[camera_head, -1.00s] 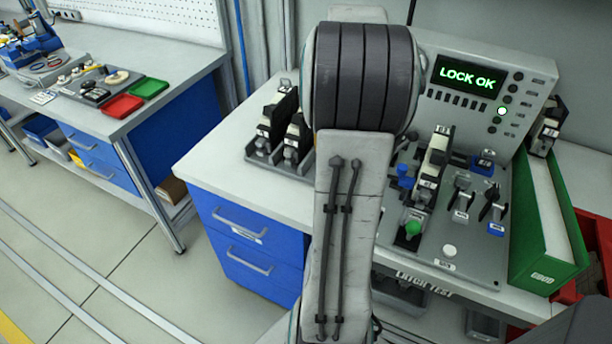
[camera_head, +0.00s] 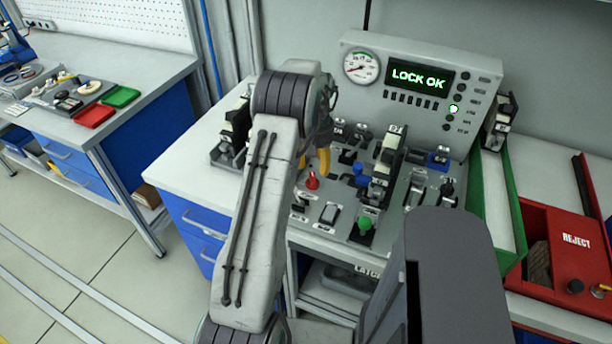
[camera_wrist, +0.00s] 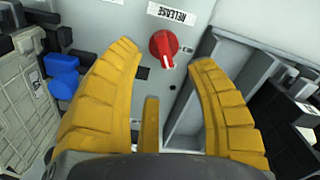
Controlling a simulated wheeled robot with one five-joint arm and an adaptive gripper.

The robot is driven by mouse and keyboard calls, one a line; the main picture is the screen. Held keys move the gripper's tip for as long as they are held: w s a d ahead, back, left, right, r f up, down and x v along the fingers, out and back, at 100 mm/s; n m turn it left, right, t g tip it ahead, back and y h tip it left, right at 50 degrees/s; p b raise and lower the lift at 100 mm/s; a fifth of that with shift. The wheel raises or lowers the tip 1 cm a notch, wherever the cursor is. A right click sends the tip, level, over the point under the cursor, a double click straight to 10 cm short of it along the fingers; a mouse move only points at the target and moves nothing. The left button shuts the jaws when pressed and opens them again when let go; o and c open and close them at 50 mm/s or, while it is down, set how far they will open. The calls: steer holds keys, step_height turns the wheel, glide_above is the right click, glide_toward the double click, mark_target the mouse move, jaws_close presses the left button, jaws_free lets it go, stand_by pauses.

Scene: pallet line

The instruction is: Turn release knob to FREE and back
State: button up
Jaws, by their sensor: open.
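The red release knob (camera_head: 312,180) stands on the grey test panel, left of the blue and green knobs in the head view. In the wrist view the red knob (camera_wrist: 163,47) lies just beyond and between my fingertips, below a label reading RELEASE (camera_wrist: 171,14). My gripper (camera_wrist: 165,60) is open and empty, its yellow fingers apart on either side of the knob and not seen touching it. In the head view the yellow fingers (camera_head: 314,161) show above and behind the knob, partly hidden by my arm. The display (camera_head: 419,77) reads LOCK OK.
A latch unit (camera_head: 384,170) stands right of the red knob, with a blue knob (camera_head: 360,175) and a green knob (camera_head: 365,223) beside it. A green bin (camera_head: 509,215) and a red REJECT box (camera_head: 574,245) lie to the right. Black latch units (camera_head: 232,140) stand at left.

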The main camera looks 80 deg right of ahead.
mark_target(313, 181)
steer(key=shift+f+p, duration=0.45)
steer(key=shift+f, duration=2.5)
steer(key=shift+c, duration=0.4)
jaws_close()
